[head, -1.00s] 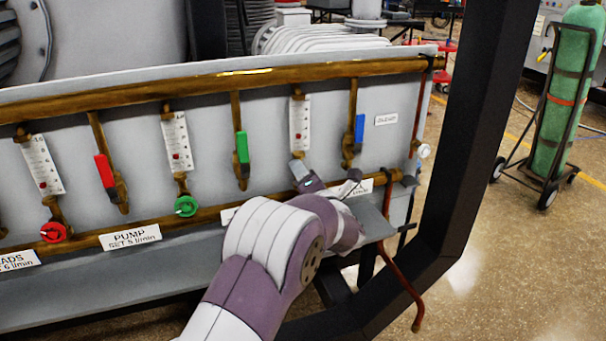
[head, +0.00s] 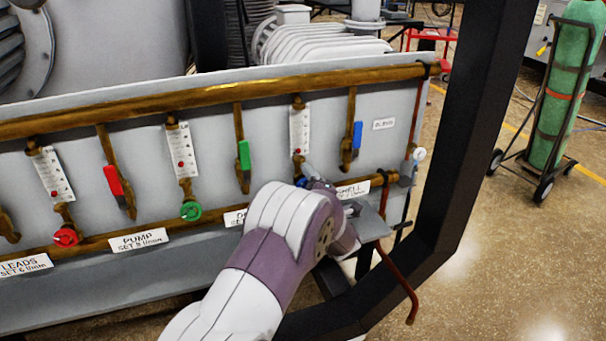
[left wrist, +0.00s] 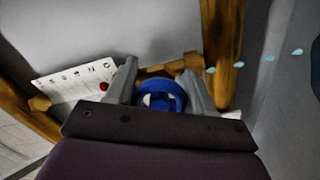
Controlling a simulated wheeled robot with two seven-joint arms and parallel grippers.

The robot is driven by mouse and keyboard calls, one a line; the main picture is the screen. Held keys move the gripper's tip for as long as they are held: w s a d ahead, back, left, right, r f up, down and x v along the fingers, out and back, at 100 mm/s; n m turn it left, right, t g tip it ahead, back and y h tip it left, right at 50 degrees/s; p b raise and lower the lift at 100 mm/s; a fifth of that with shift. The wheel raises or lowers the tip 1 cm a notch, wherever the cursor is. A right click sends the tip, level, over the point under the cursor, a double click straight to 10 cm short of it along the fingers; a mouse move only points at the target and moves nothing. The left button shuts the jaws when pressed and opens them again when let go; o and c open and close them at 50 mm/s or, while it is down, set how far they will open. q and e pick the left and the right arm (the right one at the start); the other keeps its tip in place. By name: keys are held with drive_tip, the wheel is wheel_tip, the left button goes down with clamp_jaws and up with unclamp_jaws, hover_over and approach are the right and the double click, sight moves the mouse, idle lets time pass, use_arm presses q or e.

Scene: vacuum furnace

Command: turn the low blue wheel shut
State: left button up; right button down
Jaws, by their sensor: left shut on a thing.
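The low blue wheel (left wrist: 162,95) shows in the left wrist view, between the two grey fingers of my left gripper (left wrist: 160,72). The fingers are closed on its sides. A brass fitting lies just beyond the wheel. In the head view my left gripper (head: 312,178) is at the panel below the rightmost flow gauge (head: 300,130). My own wrist hides the wheel there. My right gripper is not in view.
Green (head: 190,211) and red (head: 66,236) wheels sit to the left under their gauges. A black frame post (head: 480,120) stands at the right. A bent copper tube (head: 400,280) hangs below the panel.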

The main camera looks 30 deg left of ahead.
use_arm(q)
drive_tip(key=m+p, duration=0.3)
drive_tip(key=m, duration=0.1)
drive_tip(key=shift+m, duration=0.3)
drive_tip(key=shift+f+m+p, duration=0.15)
drive_tip(key=shift+m+p, duration=0.7)
drive_tip(key=shift+m, duration=0.55)
drive_tip(key=shift+s+f, duration=0.1)
drive_tip(key=o, duration=1)
drive_tip(key=p+v, duration=0.1)
drive_tip(key=v, duration=1.1)
drive_tip(key=shift+s+d, duration=0.2)
drive_tip(key=shift+s, duration=0.05)
